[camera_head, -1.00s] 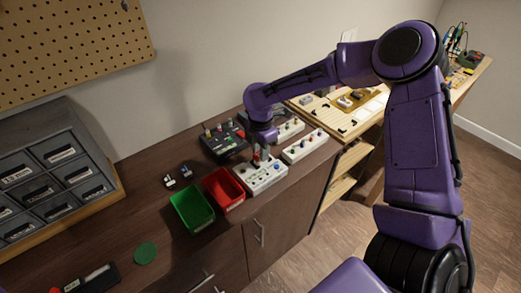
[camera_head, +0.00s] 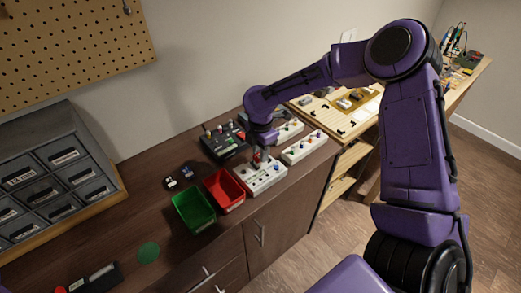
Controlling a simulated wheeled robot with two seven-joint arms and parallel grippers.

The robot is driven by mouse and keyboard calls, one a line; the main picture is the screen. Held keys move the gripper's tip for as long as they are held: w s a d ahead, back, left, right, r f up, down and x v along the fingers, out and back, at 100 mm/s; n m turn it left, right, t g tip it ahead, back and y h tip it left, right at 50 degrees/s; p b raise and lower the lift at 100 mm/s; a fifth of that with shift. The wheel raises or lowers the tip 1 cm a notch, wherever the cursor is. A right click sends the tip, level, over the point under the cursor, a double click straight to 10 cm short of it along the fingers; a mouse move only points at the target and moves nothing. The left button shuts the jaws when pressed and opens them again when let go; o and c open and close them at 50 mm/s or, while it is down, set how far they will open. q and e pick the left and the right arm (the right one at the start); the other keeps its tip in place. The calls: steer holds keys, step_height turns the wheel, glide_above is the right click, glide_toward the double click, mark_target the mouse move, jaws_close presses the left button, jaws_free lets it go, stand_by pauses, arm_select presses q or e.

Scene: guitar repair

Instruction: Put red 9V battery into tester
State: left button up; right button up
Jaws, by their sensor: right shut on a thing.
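My right gripper (camera_head: 259,163) points down over the white box with knobs (camera_head: 267,185) at the front of the dark bench. It is shut on a small red thing (camera_head: 257,156), which looks like the red 9V battery. The battery is mostly hidden by the fingers. It is at the top of the white box, near its back left part; I cannot tell whether it touches the box or sits in a slot. This white box looks like the tester, but its markings are too small to read. My left gripper is not in view.
A red bin (camera_head: 224,190) and a green bin (camera_head: 194,211) stand just left of the white box. A black device (camera_head: 224,142) is behind, and another white box (camera_head: 304,147) is to the right. A grey drawer cabinet (camera_head: 55,170) stands at the left.

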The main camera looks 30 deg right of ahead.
steer(key=shift+f+b, duration=0.45)
steer(key=shift+f, duration=0.6)
stand_by(0.4)
steer(key=o, duration=1)
steer(key=shift+o, duration=0.9)
steer(key=shift+f, duration=0.15)
steer(key=shift+s, duration=0.1)
steer(key=shift+c, duration=0.4)
